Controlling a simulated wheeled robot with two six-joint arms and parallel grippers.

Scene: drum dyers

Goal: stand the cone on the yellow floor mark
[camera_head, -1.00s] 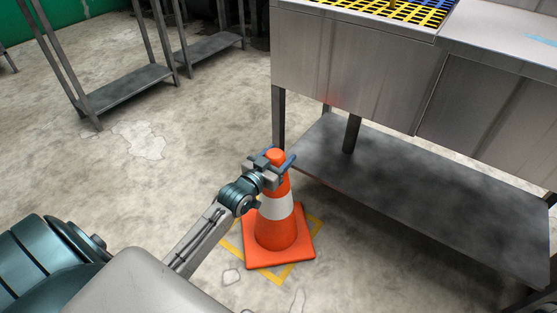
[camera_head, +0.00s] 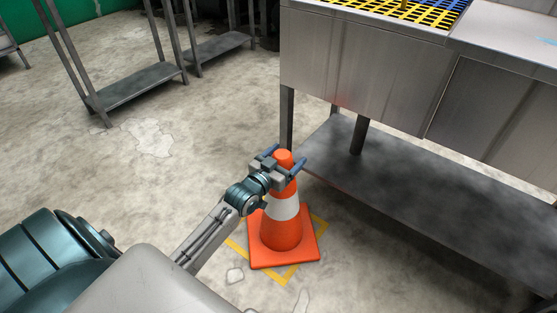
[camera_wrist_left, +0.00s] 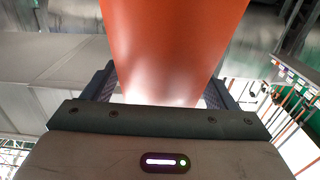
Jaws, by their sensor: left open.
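The orange cone (camera_head: 281,233) with a white band stands upright on the floor. Its square base lies over the yellow floor mark (camera_head: 286,276), whose outline shows at the base's left, front and right. My left gripper (camera_head: 284,160) is at the cone's upper part, with its two fingers apart on either side of the tip. In the left wrist view the orange cone (camera_wrist_left: 172,40) fills the space between the open fingers (camera_wrist_left: 165,85); whether they touch it I cannot tell. My right gripper is in neither view.
A steel table (camera_head: 360,65) with a low shelf (camera_head: 430,205) stands right behind the cone, one leg close to it. Grey metal racks (camera_head: 140,88) stand at the back left. The floor left of the cone is clear.

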